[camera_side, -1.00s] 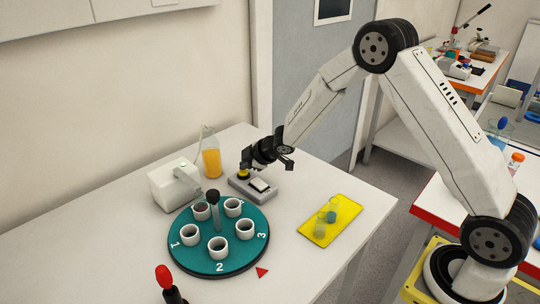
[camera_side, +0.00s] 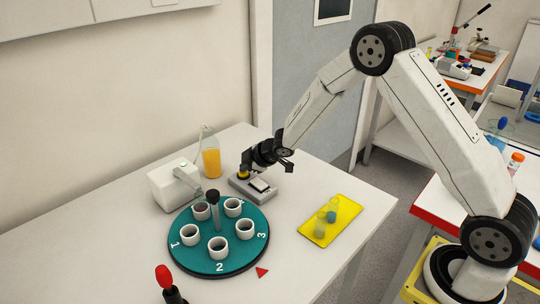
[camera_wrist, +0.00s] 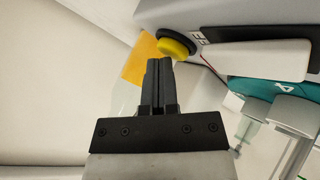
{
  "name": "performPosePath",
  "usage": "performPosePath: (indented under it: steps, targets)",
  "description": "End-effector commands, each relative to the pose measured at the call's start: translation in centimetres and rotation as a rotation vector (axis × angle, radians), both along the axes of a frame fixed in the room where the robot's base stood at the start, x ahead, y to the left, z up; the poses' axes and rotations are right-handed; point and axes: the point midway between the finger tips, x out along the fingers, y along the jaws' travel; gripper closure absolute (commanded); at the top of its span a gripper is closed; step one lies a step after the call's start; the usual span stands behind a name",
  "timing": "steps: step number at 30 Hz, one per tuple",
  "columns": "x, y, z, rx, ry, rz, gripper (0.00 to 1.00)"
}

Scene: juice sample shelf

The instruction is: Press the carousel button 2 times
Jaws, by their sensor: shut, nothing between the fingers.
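The yellow button (camera_side: 243,175) sits on a dark collar at the back-left end of a grey box (camera_side: 262,190). The button also shows in the wrist view (camera_wrist: 174,47), near my fingertips. My gripper (camera_side: 246,163) is shut and empty, with its fingertips at or just above the button. I cannot tell whether they touch it. In the wrist view my closed fingers (camera_wrist: 160,62) point toward the button. The teal carousel (camera_side: 207,266) stands in front of the box and carries several white cups (camera_side: 218,247), with numbers 1, 2 and 3 on its rim.
A white machine (camera_side: 170,188) stands left of the box, with a flask of orange liquid (camera_side: 211,163) behind it. A yellow tray (camera_side: 345,215) with small containers lies to the right. A red triangle (camera_side: 262,272) marks the table beside the carousel. A red-topped stick (camera_side: 164,277) stands in front.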

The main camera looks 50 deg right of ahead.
Motion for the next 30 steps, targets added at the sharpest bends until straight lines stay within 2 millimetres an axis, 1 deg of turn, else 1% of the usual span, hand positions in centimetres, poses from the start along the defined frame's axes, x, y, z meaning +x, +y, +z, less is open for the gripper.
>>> performPosePath:
  steps: [14,30]
  targets:
    - [-0.1,0.0,-0.2,0.0,0.003,-0.001,1.0]
    - [-0.1,0.0,1.6,0.0,0.002,-0.001,1.0]
